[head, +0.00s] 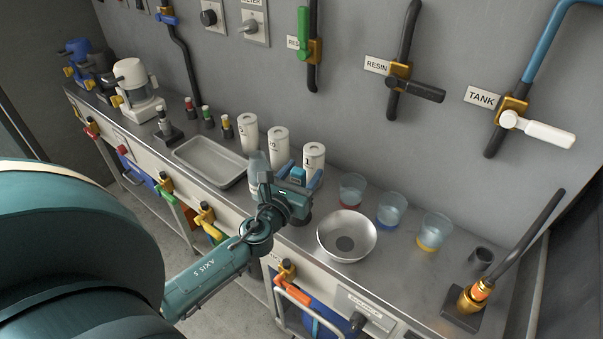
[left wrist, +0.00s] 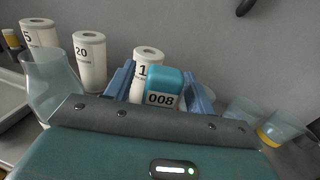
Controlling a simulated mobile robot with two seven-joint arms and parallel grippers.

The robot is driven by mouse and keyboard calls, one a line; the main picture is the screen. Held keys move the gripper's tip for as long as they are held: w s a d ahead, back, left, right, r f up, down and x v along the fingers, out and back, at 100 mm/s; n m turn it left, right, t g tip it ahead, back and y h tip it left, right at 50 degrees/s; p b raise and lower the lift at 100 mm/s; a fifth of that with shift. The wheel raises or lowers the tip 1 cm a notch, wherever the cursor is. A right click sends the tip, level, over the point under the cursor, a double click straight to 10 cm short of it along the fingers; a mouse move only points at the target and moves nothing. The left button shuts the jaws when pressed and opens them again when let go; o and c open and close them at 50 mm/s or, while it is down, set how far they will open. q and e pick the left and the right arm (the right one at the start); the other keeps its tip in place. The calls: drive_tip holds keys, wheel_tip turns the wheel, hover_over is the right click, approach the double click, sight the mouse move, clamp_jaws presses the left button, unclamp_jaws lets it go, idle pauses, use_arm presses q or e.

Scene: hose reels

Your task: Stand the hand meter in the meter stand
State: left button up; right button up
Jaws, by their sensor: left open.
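The hand meter, a teal block with a display reading 008, shows in the left wrist view (left wrist: 163,88) between the two blue fingers of my left gripper (left wrist: 160,85). In the head view my left gripper (head: 298,178) is open over the counter, with the teal meter top (head: 298,172) between its fingers. The meter's lower part is hidden by the gripper. A short dark cup (head: 481,258) at the right of the counter may be the meter stand; I cannot tell for sure. My right gripper is not in view.
Behind the gripper stand numbered white canisters (head: 278,146). A clear flask (head: 257,170) is close on its left. A metal bowl (head: 346,236) and several glass beakers (head: 391,208) lie to the right. A black lever with an orange collar (head: 478,292) rises near the cup.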

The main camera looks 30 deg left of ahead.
use_arm(q)
drive_tip(key=s+d+b, duration=0.1)
drive_tip(key=s+b, duration=0.2)
drive_tip(key=s, duration=1)
drive_tip(key=shift+d, duration=0.2)
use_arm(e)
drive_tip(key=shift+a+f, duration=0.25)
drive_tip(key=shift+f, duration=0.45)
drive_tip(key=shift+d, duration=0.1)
